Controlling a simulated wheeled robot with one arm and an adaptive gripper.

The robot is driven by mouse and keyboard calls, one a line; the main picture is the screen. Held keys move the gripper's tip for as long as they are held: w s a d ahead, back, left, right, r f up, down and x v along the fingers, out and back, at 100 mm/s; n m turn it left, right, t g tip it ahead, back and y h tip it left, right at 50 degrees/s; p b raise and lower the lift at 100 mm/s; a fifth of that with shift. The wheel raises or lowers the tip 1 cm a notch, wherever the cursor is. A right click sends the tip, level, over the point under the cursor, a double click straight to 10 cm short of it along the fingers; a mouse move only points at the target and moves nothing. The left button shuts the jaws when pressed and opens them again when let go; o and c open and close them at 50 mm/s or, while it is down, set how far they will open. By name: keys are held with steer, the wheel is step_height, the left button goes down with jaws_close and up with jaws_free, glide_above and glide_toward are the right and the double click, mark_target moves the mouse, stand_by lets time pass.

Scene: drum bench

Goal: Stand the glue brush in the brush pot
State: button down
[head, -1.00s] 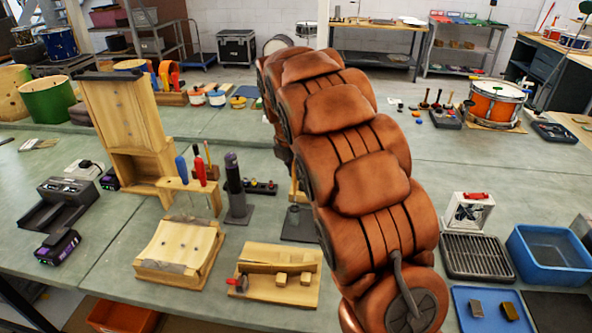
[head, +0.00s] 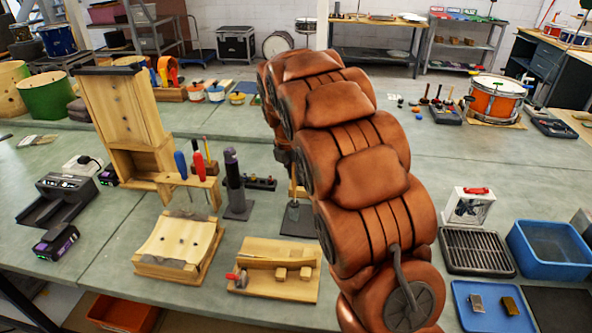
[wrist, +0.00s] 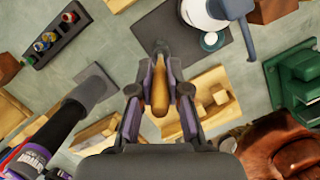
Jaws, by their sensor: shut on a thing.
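In the wrist view my gripper (wrist: 161,78) is shut on the glue brush, whose tan wooden handle (wrist: 160,97) lies between the fingers. The brush's dark far end points toward the top of the picture, over a dark grey mat (wrist: 150,27). A white round vessel with a dark grey handle (wrist: 203,12) stands on that mat at the top; I cannot tell if it is the brush pot.
A wooden tool rack (head: 195,182) with screwdrivers, a dark post on a base (head: 237,212) and wooden jigs (head: 180,245) stand left of my arm. A wire rack (head: 475,252) and a blue bin (head: 550,250) are at the right. The bench's middle right is open.

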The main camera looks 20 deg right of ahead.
mark_target(296, 183)
steer(key=shift+s+a+b+x, duration=0.1)
steer(key=shift+a+b+x, duration=0.15)
steer(key=shift+x, duration=0.75)
steer(key=shift+s+a+b+x, duration=0.1)
steer(key=shift+a+b+x, duration=0.1)
steer(key=shift+x, duration=0.8)
steer(key=c, duration=1.1)
jaws_free()
steer(key=shift+o, duration=0.2)
steer(key=v, duration=1.2)
steer(key=shift+s, duration=0.1)
steer(key=s+a+f+m+g, duration=0.1)
steer(key=s+a+f+m, duration=0.1)
steer(key=s+m, duration=0.5)
steer(key=s+a+f+m+g+y, duration=0.1)
steer(key=s+a+f+m, duration=0.2)
steer(key=s+m, duration=0.5)
steer(key=s+a+f+m+g+y, duration=0.1)
steer(key=s+a+m, duration=0.4)
steer(key=s, duration=1.9)
steer(key=f+m, duration=0.1)
steer(key=m, duration=0.2)
steer(key=shift+s+f, duration=0.2)
steer(key=shift+f, duration=0.15)
